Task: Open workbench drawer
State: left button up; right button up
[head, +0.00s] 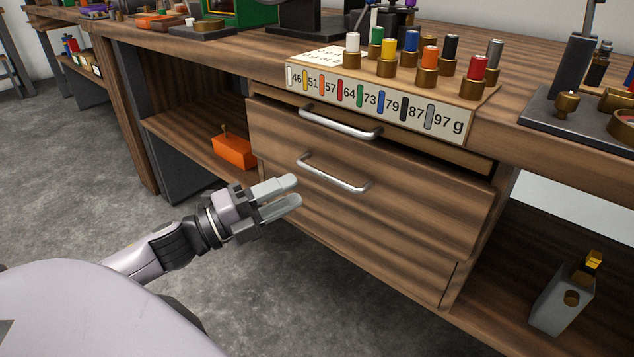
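The wooden workbench (400,70) has two drawers under its top. The upper drawer has a narrow front (440,150) with a silver bar handle (340,126). The lower drawer has a taller front (400,215) with its own silver bar handle (333,174). A dark gap shows above the top edge of the lower front, which stands forward of the upper one. My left gripper (294,192) is in front of the lower drawer's left part, left of and slightly below its handle. Its two fingers are apart with nothing between them. My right gripper is not in view.
A rack of colored weights (480,92) with a numbered label stands on the bench edge above the drawers. An orange box (234,151) sits on the left shelf. A grey container (563,300) stands on the lower right shelf. The grey floor (290,290) before the drawers is clear.

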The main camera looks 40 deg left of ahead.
pick_arm(q)
jog(key=b+x, duration=0.1)
jog(key=x, duration=0.5)
jog(key=shift+w, duration=0.25)
jog(key=shift+d+r, duration=0.1)
grip_shut()
